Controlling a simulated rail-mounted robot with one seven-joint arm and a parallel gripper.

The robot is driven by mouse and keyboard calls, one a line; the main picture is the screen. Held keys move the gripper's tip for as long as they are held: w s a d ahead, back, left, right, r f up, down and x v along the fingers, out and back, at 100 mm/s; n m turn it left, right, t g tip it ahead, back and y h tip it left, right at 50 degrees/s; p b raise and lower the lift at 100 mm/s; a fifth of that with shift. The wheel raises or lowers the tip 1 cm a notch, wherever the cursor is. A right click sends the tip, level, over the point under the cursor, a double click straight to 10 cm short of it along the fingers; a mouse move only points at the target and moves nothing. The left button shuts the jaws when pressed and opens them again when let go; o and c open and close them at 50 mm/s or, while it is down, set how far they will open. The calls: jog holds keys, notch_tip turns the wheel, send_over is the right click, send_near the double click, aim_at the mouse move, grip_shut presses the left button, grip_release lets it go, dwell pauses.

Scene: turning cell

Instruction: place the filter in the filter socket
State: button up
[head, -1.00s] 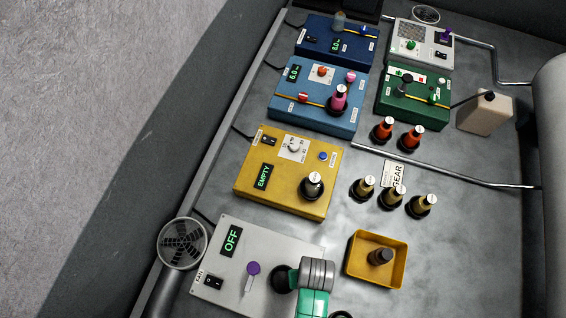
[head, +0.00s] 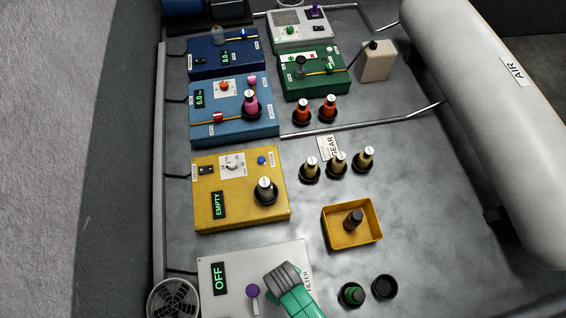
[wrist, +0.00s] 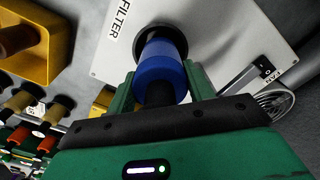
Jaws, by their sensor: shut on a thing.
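My gripper (wrist: 159,88) is shut on the filter (wrist: 163,68), a blue cylinder with a dark lower part, in the wrist view. The filter's far end lies against or within the black round filter socket (wrist: 148,32) on the grey FILTER panel; I cannot tell how deep it sits. In the head view, my gripper end (head: 286,282) is over the right part of the grey panel (head: 240,256), hiding the filter and the socket. The panel's display (head: 220,279) reads OFF, and a purple-knobbed lever (head: 253,291) is to its right.
A yellow tray (head: 374,236) holding a dark brown piece stands behind and right of my gripper. A green-topped piece (head: 352,294) in a black holder and an empty black holder (head: 385,287) are to the right. A yellow box (head: 225,162) stands behind the panel.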

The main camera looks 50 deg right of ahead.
jog(key=shift+f, duration=1.7)
jog(key=shift+f, duration=0.2)
jog(key=o, duration=1.1)
notch_tip(320, 180, up, 12)
jog(key=shift+r+p, duration=0.25)
jog(key=shift+p, duration=0.25)
